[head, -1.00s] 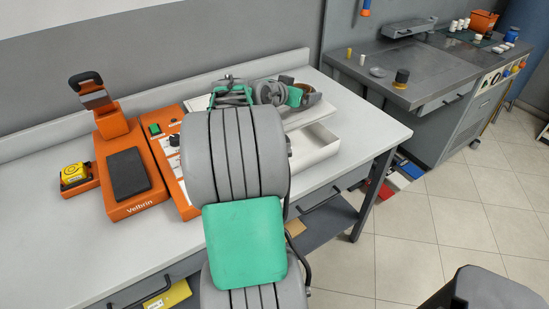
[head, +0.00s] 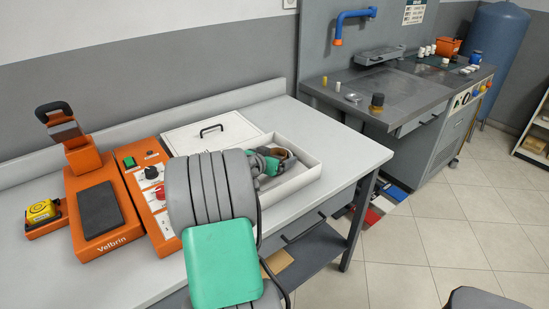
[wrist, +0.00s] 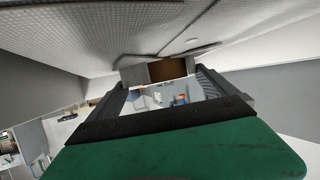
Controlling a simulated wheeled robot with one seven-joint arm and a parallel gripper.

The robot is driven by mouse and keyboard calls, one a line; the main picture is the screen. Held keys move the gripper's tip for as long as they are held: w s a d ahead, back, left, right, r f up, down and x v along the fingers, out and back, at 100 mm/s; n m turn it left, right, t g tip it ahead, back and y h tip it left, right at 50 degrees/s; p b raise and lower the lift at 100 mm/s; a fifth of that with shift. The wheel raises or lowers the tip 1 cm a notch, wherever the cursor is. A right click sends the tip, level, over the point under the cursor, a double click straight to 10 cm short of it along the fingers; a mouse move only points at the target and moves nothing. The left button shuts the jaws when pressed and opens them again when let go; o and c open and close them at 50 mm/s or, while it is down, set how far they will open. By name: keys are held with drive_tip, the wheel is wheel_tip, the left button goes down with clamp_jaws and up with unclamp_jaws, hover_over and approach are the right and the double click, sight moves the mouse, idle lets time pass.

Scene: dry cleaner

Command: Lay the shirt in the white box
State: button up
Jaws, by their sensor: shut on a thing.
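The white box (head: 311,166) is open on the table, with my arm covering its left side. My gripper (head: 280,158) is over the box's opening, with its tip low near the inside of the walls; I cannot tell whether it touches the floor. Pale woven cloth, which looks like the shirt (wrist: 235,32), spreads across the top of that view and meets the fingertips. In the head view the shirt cannot be made out behind my arm and gripper.
A white panel with a black handle (head: 212,131) is behind the box, to its left. An orange control panel (head: 153,189) and an orange Velbrin press (head: 100,205) stand left of my arm. A yellow device (head: 42,212) is at far left. The table's right end is clear.

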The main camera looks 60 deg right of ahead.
drive_tip(key=o, duration=1.2)
drive_tip(key=shift+r, duration=0.1)
drive_tip(key=b+v, duration=0.1)
drive_tip(key=v, duration=1.1)
drive_tip(key=shift+a, duration=0.1)
